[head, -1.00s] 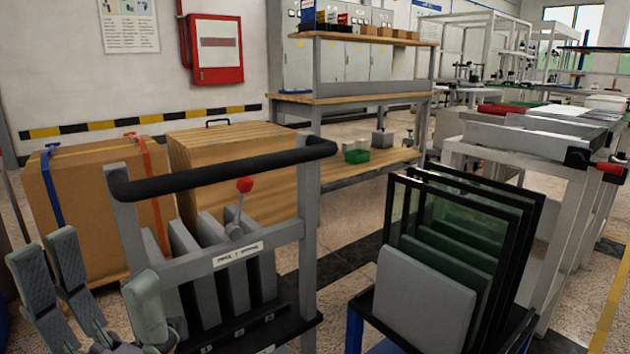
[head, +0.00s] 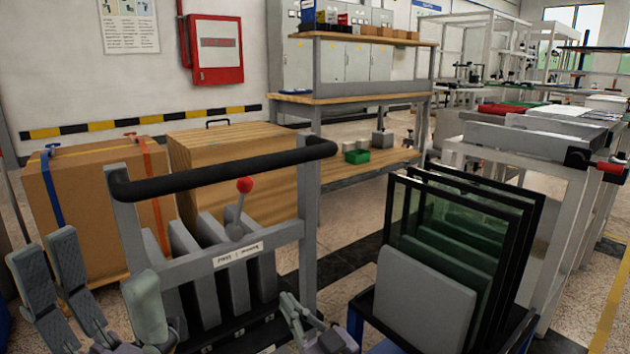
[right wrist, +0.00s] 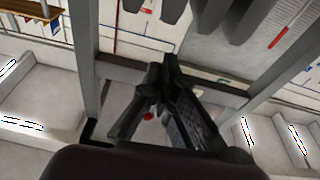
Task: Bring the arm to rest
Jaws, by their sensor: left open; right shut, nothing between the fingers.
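My left gripper (head: 100,285) is at the lower left of the head view, its grey padded fingers spread apart and empty. My right gripper (head: 292,305) shows at the bottom centre of the head view, in front of the cart with grey slabs. In the right wrist view the right gripper (right wrist: 165,75) has its fingertips together with nothing seen between them. Most of my right arm is outside the head view.
A cart (head: 308,225) with a black handle holds grey slabs and a red-knobbed lever (head: 243,187). To its right, a rack holds framed glass panes (head: 470,225) and a grey panel (head: 425,300). Wooden boxes (head: 240,160) and a workbench (head: 360,98) stand behind.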

